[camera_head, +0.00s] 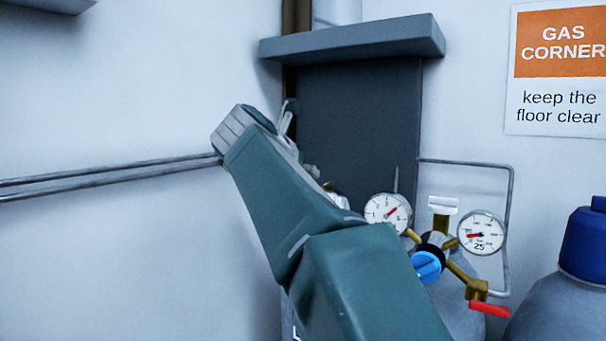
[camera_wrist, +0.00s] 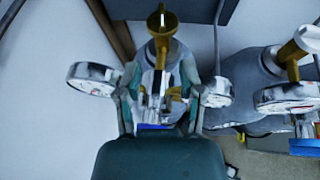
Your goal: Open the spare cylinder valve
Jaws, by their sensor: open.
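In the wrist view my gripper (camera_wrist: 160,84) is open, its two fingers on either side of a regulator body below a brass cylinder valve (camera_wrist: 161,28). I cannot tell whether the fingers touch it. A gauge (camera_wrist: 92,78) lies left of the fingers and another (camera_wrist: 218,91) lies right. A blue part (camera_wrist: 155,127) shows low between the fingers. In the head view my arm hides most of this regulator and the fingers. Beside it stands a second regulator with a blue knob (camera_head: 426,266), two gauges and a red lever (camera_head: 489,308). No label shows which cylinder is the spare.
The second cylinder's brass valve (camera_wrist: 293,50) and gauge (camera_wrist: 288,96) are close on the right in the wrist view. A dark panel (camera_head: 355,120) with a ledge (camera_head: 350,40) stands behind. Pipes (camera_head: 110,175) run along the left wall. A blue-capped cylinder (camera_head: 585,245) is far right.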

